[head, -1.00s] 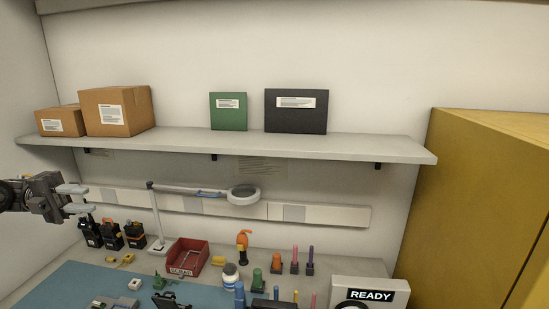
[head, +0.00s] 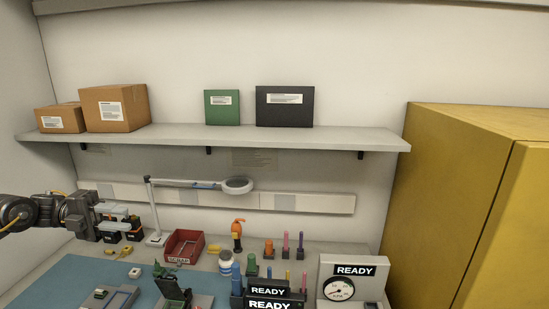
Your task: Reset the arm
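My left gripper (head: 118,216) comes in from the left edge on its dark arm. Its two pale fingers are apart with nothing seen between them. It is in front of the black radios (head: 132,230) at the back left of the bench in this view and hides part of them. It appears above the bench, left of the lamp's post. My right arm and gripper are not in view.
The bench holds a blue mat (head: 40,285), a red scrap bin (head: 185,246), a magnifier lamp (head: 238,186), several small tools and a READY gauge box (head: 352,280). A shelf (head: 220,138) with boxes runs above. A yellow cabinet (head: 455,190) stands at right.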

